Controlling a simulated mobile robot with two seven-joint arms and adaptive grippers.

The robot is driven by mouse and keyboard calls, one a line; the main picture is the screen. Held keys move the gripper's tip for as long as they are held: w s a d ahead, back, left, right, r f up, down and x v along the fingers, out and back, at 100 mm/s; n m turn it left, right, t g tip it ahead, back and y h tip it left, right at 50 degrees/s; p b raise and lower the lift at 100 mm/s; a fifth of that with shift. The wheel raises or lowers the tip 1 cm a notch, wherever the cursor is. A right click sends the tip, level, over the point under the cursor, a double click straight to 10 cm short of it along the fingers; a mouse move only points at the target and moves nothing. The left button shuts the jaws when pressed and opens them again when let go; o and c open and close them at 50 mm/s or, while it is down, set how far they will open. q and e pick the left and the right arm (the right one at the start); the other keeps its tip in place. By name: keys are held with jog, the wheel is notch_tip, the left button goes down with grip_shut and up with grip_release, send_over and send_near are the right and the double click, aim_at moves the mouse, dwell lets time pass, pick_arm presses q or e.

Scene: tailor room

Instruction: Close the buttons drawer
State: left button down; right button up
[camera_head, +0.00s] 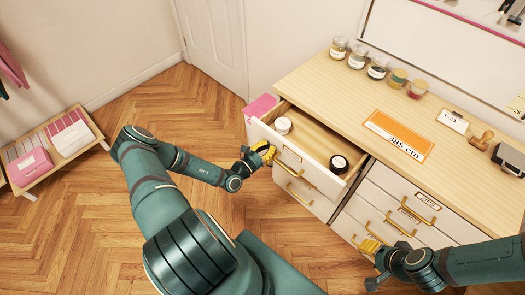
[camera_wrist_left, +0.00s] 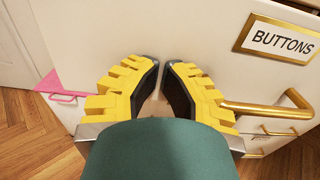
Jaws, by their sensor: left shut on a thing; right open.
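The buttons drawer (camera_head: 262,133) is pulled out at the top left of the wooden-topped cabinet. Its white front bears a brass-framed BUTTONS label (camera_wrist_left: 279,40) and a gold bar handle (camera_wrist_left: 268,109). My left gripper (camera_head: 268,150) is at the left part of this front, left of the handle. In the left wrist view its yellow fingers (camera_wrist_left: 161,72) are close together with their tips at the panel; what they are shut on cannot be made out. My right gripper (camera_head: 371,256) is open, low in front of the cabinet's right-hand drawers.
Several jars (camera_head: 357,56) line the back of the cabinet top. A pink item (camera_head: 262,105) is beside the drawer's left end. A low rack (camera_head: 52,146) stands left; the floor between is clear.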

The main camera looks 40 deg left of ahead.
aim_at(295, 129)
pick_arm(q)
jog(key=w, duration=0.5)
jog(key=w+b, duration=0.1)
jog(key=w, duration=0.4)
jog(key=w+d, duration=0.1)
jog(key=w, duration=0.5)
jog(key=shift+d+b, duration=0.1)
jog(key=shift+b, duration=0.2)
jog(key=shift+w+r, duration=0.1)
jog(key=shift+r, duration=0.05)
jog(key=shift+w+r, duration=0.1)
